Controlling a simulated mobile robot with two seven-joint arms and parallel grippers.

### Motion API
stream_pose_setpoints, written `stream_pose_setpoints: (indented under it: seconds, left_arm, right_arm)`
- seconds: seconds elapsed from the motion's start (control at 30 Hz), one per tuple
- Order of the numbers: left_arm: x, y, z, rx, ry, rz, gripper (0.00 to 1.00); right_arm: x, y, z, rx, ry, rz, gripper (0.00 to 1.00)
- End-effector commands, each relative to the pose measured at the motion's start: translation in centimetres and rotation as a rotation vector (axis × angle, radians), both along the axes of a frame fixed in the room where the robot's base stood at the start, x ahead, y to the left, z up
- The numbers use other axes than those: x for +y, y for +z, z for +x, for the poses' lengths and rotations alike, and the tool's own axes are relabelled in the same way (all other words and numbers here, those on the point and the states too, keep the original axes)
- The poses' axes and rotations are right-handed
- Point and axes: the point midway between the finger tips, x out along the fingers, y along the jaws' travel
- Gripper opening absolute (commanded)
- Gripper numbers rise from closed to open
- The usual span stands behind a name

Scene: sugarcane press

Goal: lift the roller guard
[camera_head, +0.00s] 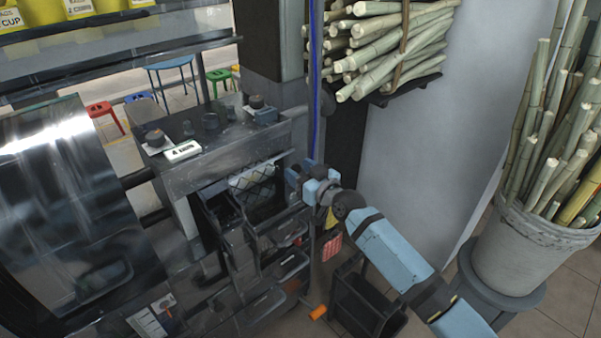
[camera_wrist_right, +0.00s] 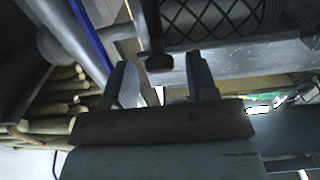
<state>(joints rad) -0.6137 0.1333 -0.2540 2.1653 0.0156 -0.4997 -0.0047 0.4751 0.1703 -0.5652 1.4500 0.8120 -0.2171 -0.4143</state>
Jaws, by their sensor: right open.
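The roller guard, a dark mesh panel (camera_head: 265,188), sits at the front of the metal press, below its top plate. In the right wrist view the mesh guard (camera_wrist_right: 225,20) shows close up at the top, with a dark knob-ended bar (camera_wrist_right: 158,60) beside its left end. My right gripper (camera_head: 297,178) is at the right side of the guard, and also shows in the right wrist view (camera_wrist_right: 163,78). Its fingers are apart, and the bar's end shows between them. I cannot tell whether they touch it. My left gripper is not in view.
The press top (camera_head: 225,140) carries small cups and a white box. A black bin (camera_head: 368,305) stands on the floor below my right arm. Cane stalks lie on a shelf (camera_head: 405,90), and more stand in a grey bucket (camera_head: 520,250) at right. A blue cable hangs beside the press.

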Motion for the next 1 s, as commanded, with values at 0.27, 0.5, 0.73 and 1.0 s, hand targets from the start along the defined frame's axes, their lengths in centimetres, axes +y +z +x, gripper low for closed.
stream_pose_setpoints:
  seconds: [0.27, 0.5, 0.73, 1.0]
  left_arm:
    - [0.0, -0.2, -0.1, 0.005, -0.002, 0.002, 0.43]
    - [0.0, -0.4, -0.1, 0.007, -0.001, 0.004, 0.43]
    - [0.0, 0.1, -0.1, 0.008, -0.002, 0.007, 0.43]
    - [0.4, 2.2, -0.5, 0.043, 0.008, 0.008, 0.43]
  right_arm:
    - [0.0, 0.0, 0.1, 0.0, 0.0, 0.0, 0.48]
    - [0.0, 0.0, 0.0, 0.001, 0.0, -0.001, 0.0]
    - [0.0, 0.3, 0.0, 0.009, 0.0, -0.006, 0.0]
    - [-0.1, 1.6, -0.1, 0.079, 0.0, -0.056, 0.0]
